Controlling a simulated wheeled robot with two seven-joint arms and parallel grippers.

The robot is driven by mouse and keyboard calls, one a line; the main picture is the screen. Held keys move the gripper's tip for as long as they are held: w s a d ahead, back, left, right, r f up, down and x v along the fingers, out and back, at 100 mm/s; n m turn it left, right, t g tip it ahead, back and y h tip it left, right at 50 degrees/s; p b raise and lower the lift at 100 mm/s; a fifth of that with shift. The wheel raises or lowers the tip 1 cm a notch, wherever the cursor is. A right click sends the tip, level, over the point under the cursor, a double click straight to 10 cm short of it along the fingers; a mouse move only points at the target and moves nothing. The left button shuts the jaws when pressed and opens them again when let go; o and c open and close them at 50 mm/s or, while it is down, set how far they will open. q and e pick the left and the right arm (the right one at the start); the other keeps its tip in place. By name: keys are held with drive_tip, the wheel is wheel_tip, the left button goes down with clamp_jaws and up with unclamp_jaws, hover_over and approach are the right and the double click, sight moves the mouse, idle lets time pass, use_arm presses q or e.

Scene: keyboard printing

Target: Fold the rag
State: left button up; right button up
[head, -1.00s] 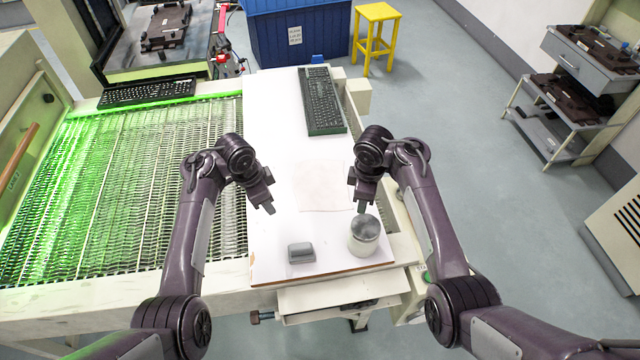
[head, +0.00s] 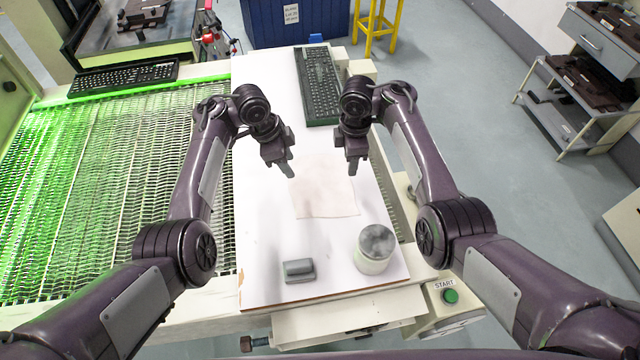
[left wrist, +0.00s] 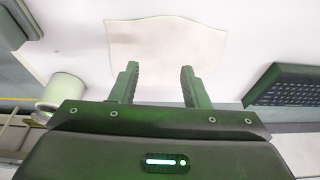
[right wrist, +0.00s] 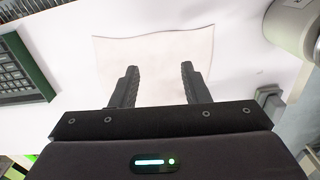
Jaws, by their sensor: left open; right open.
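The rag (head: 326,192) is a pale, thin, roughly square cloth lying flat and unfolded on the white board. My left gripper (head: 287,172) is open and empty above the rag's far left part; in the left wrist view the rag (left wrist: 165,45) lies beyond its spread fingers (left wrist: 158,85). My right gripper (head: 352,172) is open and empty above the rag's far right part; in the right wrist view its fingers (right wrist: 158,85) are spread over the rag (right wrist: 155,55). Whether any fingertip touches the cloth cannot be told.
A grey block (head: 298,270) and a round white container (head: 375,250) stand on the board (head: 262,235) near its front edge. A keyboard (head: 318,85) lies at its far end. A green-lit mesh conveyor (head: 120,190) with another keyboard (head: 125,78) is at left.

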sight(294, 187)
use_arm(q)
drive_tip(key=w+f, duration=0.1)
drive_tip(key=f, duration=0.2)
drive_tip(key=shift+w, duration=0.35)
use_arm(e)
drive_tip(key=w+f, duration=0.1)
drive_tip(key=f, duration=0.2)
drive_tip(key=shift+w, duration=0.35)
use_arm(q)
drive_tip(key=f, duration=0.6)
drive_tip(key=shift+s, duration=0.2)
use_arm(e)
drive_tip(key=f, duration=0.6)
drive_tip(key=shift+s+f, duration=0.1)
drive_tip(key=shift+s, duration=0.15)
use_arm(q)
drive_tip(key=shift+f, duration=0.25)
use_arm(e)
drive_tip(key=shift+w+f, duration=0.1)
drive_tip(key=shift+f, duration=0.05)
use_arm(q)
drive_tip(key=shift+s+r, duration=0.1)
